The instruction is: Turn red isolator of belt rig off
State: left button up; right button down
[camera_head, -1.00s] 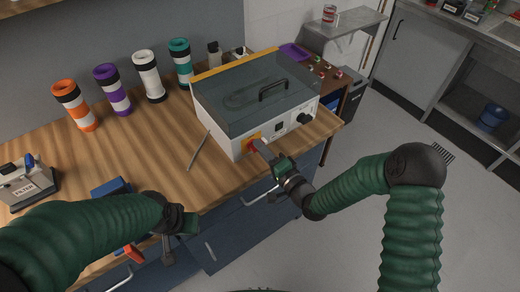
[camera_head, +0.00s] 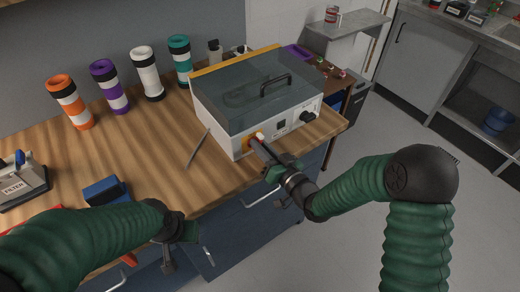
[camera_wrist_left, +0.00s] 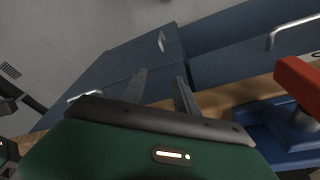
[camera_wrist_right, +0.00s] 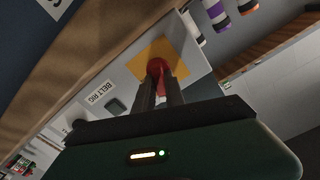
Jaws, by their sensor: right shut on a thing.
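The belt rig (camera_head: 228,128) is a white box with a dark transparent lid and a black handle, at the front edge of the wooden bench. Its red isolator (camera_wrist_right: 157,66) sits on a yellow plate (camera_wrist_right: 178,50) beside the "BELT RIG" label in the right wrist view. My right gripper (camera_head: 258,143) is at the rig's front face, and its fingers (camera_wrist_right: 167,88) are shut on the red isolator, hiding part of it. My left gripper (camera_head: 180,240) is in front of the bench; its fingers (camera_wrist_left: 160,88) are apart with nothing between them.
A black knob (camera_head: 307,116) and a dark switch (camera_head: 280,125) are also on the rig's front. A thin grey rod (camera_head: 198,147) lies left of the rig.

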jog(key=n+b, duration=0.2)
jog(key=n, duration=0.1)
jog(key=shift+f+n, duration=0.1)
jog(key=shift+n, duration=0.2)
jog(key=shift+s+n+b, duration=0.1)
jog(key=shift+n+b, duration=0.35)
jog(key=shift+n, duration=0.05)
jog(key=shift+a+r, duration=0.1)
jog(key=shift+r, duration=0.1)
jog(key=c, duration=1.8)
grip_release()
jog(key=o, duration=0.4)
jog(key=shift+s, duration=0.1)
